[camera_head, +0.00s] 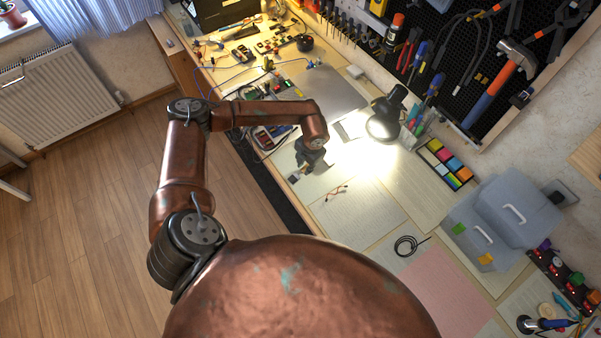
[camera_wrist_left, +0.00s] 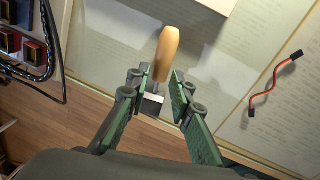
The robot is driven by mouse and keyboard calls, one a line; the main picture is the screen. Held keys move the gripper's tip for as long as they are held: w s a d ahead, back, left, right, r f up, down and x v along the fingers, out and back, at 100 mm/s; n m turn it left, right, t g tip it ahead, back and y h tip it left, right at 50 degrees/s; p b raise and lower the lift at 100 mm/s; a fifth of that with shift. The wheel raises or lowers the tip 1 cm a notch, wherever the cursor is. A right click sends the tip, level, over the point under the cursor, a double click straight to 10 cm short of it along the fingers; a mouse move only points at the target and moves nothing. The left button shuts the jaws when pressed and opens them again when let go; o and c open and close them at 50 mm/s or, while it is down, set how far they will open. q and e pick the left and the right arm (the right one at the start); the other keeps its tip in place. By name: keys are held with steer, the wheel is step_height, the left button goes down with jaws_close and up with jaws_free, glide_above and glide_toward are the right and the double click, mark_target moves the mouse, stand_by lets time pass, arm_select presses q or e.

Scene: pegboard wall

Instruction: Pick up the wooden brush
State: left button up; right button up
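My left gripper (camera_wrist_left: 158,82) is open, with one green-padded finger on each side of the brush. Gaps show between the fingers and the brush, so it does not look gripped. In the head view my left gripper (camera_head: 302,170) points down over the front of the worktop, and the brush is mostly hidden there. My right gripper is not in view.
A red wire with black ends (camera_wrist_left: 275,84) lies right of the gripper. Switch blocks with a black cable (camera_wrist_left: 22,45) are to the left. In the head view a lit desk lamp (camera_head: 386,118) stands behind the gripper, and a grey toolbox (camera_head: 490,235) is farther right.

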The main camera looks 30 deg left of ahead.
arm_select(q)
steer(key=shift+a+f, duration=0.15)
steer(key=shift+f, duration=0.65)
steer(key=shift+c, duration=0.3)
jaws_close()
steer(key=shift+r, duration=0.1)
steer(key=shift+r, duration=0.6)
steer(key=s+d+r, duration=0.3)
steer(key=s+r, duration=0.8)
steer(key=s, duration=0.2)
steer(key=shift+s+r, duration=0.35)
